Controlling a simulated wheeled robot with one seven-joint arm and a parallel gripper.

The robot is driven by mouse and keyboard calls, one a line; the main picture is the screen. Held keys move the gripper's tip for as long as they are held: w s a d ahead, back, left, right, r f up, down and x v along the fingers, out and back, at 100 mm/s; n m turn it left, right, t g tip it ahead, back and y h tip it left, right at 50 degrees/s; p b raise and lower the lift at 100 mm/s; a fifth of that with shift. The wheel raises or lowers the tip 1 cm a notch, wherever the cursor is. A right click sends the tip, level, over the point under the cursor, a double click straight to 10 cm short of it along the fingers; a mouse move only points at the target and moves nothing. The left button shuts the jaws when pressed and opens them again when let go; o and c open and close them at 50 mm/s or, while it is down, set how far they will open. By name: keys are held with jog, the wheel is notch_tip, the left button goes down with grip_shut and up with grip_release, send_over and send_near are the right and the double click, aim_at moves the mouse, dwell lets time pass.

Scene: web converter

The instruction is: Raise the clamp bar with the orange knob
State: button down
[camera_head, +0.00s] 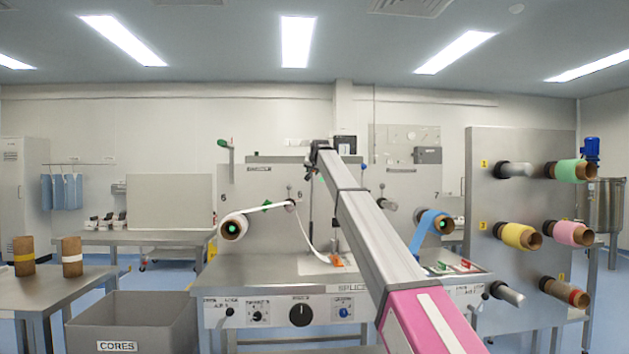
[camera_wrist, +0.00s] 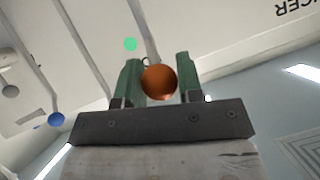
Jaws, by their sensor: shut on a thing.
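The orange knob (camera_wrist: 160,84) is a round, shiny ball in the wrist view. It sits between the two green fingers of my gripper (camera_wrist: 158,62), which is shut on it. My fingers and the held knob are too small or hidden to tell in that view.
A white web (camera_head: 304,232) runs down to the splice table (camera_head: 265,268). A small orange piece (camera_head: 337,261) lies there. A grey cores bin (camera_head: 130,325) stands at left front. A rack (camera_head: 520,150) with coloured rolls stands at right. A blue roll (camera_head: 428,228) is close beside my arm.

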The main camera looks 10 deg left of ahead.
jog(key=w+a+r, duration=0.1)
jog(key=w+a, duration=0.1)
jog(key=w, duration=0.6)
jog(key=shift+r, duration=0.25)
jog(key=shift+a, duration=0.1)
jog(key=c, duration=0.8)
grip_release()
jog(key=v, duration=1)
jog(key=shift+s, duration=0.35)
